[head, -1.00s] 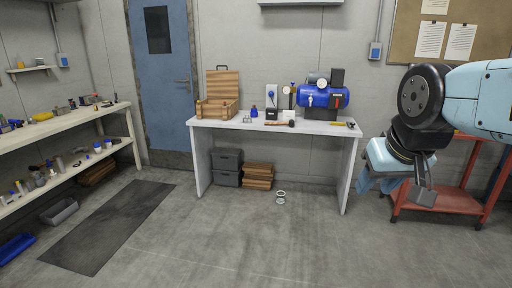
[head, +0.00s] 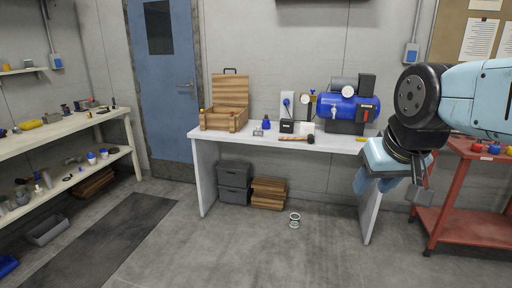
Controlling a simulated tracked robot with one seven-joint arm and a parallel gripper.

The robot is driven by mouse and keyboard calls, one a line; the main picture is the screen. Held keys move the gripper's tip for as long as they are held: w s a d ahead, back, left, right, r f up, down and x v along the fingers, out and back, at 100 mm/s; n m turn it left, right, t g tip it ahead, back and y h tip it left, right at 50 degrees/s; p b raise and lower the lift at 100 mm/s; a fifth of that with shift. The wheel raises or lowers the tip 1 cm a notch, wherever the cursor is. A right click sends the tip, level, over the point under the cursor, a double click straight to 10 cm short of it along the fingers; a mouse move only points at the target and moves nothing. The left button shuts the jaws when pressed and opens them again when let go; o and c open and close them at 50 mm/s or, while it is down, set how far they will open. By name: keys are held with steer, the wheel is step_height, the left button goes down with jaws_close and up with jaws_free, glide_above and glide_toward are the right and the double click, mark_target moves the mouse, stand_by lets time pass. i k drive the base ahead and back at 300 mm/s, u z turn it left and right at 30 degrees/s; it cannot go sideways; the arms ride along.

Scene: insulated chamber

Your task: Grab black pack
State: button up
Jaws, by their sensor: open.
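A small black block (head: 287,126), which looks like the black pack, sits on the white table (head: 205,135) against the back wall. It stands in front of a pale upright panel and just behind a hammer. My gripper (head: 418,195) hangs at the right of the head view, in front of the table's right end and well apart from the block. It is open, and nothing shows between its fingers; the fingers are small and partly hidden by my arm.
On the table are an open wooden case (head: 225,118), a blue tank with gauges (head: 348,107), a blue bottle (head: 267,125) and a hammer (head: 297,138). A red cart (head: 470,210) stands right, shelves (head: 75,130) left. A metal ring piece (head: 294,220) lies on otherwise clear floor.

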mark_target(286, 126)
steer(key=u, duration=0.15)
steer(key=i, duration=2.3)
steer(key=u, duration=0.2)
steer(key=i, duration=1.5)
steer(key=u, duration=0.15)
